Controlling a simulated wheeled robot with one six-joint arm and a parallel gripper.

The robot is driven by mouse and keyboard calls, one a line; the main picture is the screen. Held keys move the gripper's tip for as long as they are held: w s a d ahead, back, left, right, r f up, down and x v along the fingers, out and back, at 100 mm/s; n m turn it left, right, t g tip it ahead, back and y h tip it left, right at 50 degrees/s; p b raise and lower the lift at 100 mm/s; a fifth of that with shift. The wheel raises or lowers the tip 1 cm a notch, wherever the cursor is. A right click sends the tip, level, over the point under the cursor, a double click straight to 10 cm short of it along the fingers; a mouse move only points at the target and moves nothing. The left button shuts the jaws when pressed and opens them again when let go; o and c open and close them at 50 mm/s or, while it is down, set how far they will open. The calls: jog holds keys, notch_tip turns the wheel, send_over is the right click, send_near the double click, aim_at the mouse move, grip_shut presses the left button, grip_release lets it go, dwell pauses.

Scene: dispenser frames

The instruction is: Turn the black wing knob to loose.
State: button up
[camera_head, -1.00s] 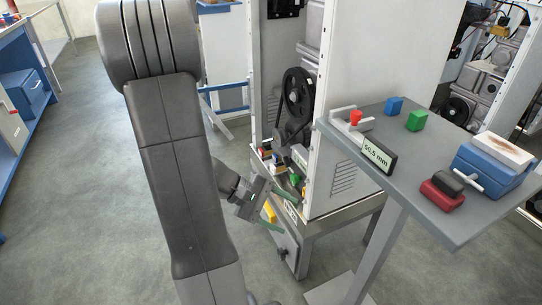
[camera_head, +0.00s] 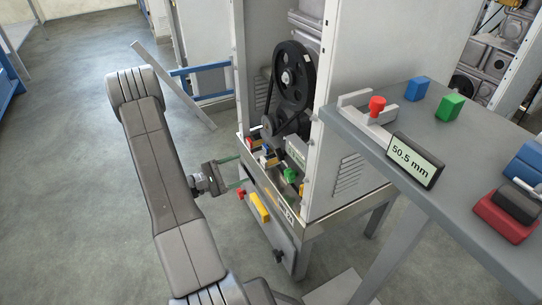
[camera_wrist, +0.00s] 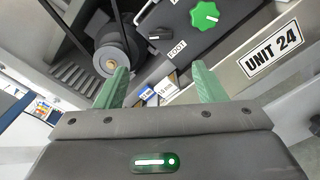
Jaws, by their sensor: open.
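My gripper (camera_head: 235,172) is open and empty, its two green fingers pointing at the machine's open bay from the left. In the wrist view the open fingers (camera_wrist: 160,70) show apart, with the bay's inside beyond them. A dark panel (camera_wrist: 183,50) there carries a green star knob (camera_wrist: 205,16), a small black part (camera_wrist: 153,37) and a label that seems to read FOOT. I cannot tell whether that black part is a wing knob. In the head view a black knob (camera_head: 279,256) sits low on the machine's front, below my gripper; its wing shape is too small to make out.
A black pulley with a belt (camera_head: 294,72) stands above the bay. A yellow handle (camera_head: 259,207) and a red part (camera_head: 240,193) are on the front. A grey table (camera_head: 440,185) at right holds a 50.5 mm display (camera_head: 415,160). Floor at left is clear.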

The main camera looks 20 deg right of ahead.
aim_at(277, 156)
jog(key=d, duration=0.4)
jog(key=d+b, duration=0.1)
jog(key=d, duration=0.3)
jog(key=w+d+b, duration=0.1)
jog(key=d, duration=0.4)
jog(key=shift+d, duration=0.1)
jog(key=shift+s, duration=0.1)
jog(key=c, duration=1)
jog(key=shift+n, duration=0.4)
jog(key=n+p, duration=0.1)
jog(key=n, duration=0.2)
jog(key=shift+r+n, duration=0.1)
jog(key=shift+n, duration=0.2)
jog(key=shift+n+p, duration=0.7)
jog(key=shift+n, duration=1.1)
